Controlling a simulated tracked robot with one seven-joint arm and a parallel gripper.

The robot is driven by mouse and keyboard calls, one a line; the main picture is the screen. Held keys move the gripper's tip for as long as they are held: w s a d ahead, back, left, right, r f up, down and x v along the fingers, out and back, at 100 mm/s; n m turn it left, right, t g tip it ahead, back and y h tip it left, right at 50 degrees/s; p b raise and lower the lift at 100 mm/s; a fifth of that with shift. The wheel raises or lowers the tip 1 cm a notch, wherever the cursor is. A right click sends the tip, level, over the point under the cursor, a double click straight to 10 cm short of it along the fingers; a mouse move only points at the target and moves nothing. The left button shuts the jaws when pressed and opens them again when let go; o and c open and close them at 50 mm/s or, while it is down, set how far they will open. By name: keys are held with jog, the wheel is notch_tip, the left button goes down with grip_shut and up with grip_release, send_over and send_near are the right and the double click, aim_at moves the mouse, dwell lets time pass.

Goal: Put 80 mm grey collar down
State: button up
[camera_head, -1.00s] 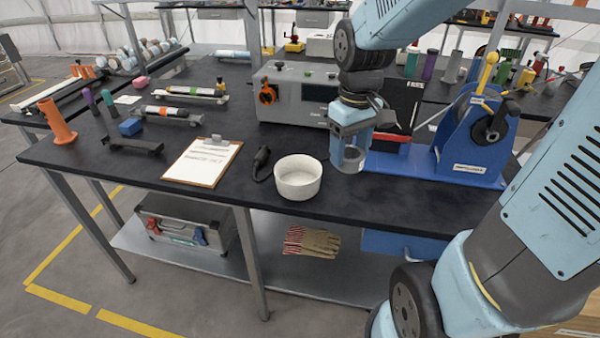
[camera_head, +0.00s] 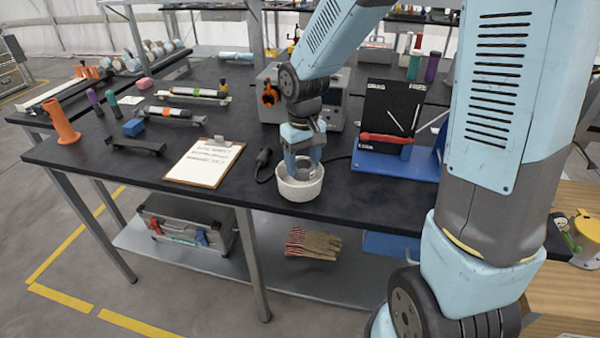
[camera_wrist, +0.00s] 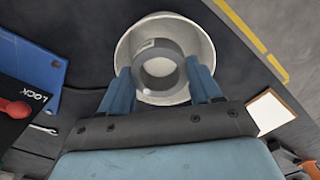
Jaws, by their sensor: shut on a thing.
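The grey collar (camera_wrist: 159,68) is a short ring held between the two blue fingers of my gripper (camera_wrist: 162,80) in the wrist view. In the head view my gripper (camera_head: 303,165) points down at the white round bowl (camera_head: 300,190). The collar is over or inside the mouth of the bowl, which also shows behind it in the wrist view (camera_wrist: 205,46). The bowl's pale floor shows through the collar's hole. I cannot tell whether the collar touches the bowl's floor. In the head view the fingers mostly hide the collar.
A clipboard (camera_head: 204,163) lies left of the bowl, with a small black object (camera_head: 263,163) between them. A blue stand with a black panel (camera_head: 390,108) is at the right, with a red-handled tool (camera_head: 385,138). A grey machine (camera_head: 335,105) stands behind. The bench's front edge is close to the bowl.

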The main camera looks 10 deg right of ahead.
aim_at(299, 172)
jog(key=shift+w+a+f, duration=0.2)
jog(key=shift+a+f, duration=0.05)
jog(key=shift+f, duration=0.15)
jog(key=shift+w+a+f, duration=0.15)
jog(key=shift+a+f, duration=0.05)
jog(key=shift+f, duration=1.65)
jog(key=shift+f, duration=0.1)
jog(key=o, duration=0.9)
